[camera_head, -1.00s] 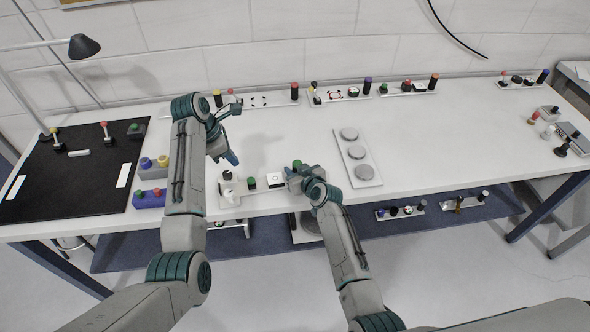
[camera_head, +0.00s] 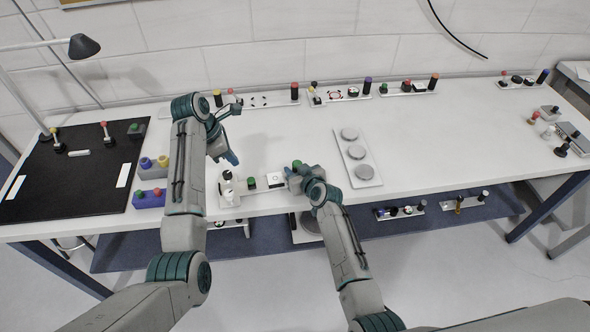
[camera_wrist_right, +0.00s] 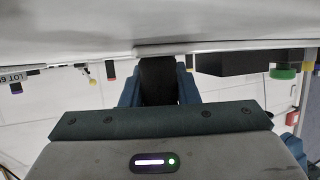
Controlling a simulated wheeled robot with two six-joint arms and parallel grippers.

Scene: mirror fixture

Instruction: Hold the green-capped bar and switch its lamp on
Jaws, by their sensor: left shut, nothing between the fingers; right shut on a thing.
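The green-capped bar (camera_head: 239,197) is a white strip near the table's front edge. It carries a black-and-white knobbed part (camera_head: 227,186), a dark block with a green button (camera_head: 251,183), a white square with a dark dot (camera_head: 276,180) and a green-capped post (camera_head: 297,163). My right gripper (camera_head: 295,171) is shut around the post at the bar's right end. In the right wrist view its fingers (camera_wrist_right: 158,88) close on a dark upright piece; its cap is hidden. My left gripper (camera_head: 232,157) is shut and empty, above and behind the bar. I cannot tell whether any lamp is lit.
A white plate with three grey discs (camera_head: 367,181) lies right of the bar. Several similar bars line the table's back edge. The table's middle is clear.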

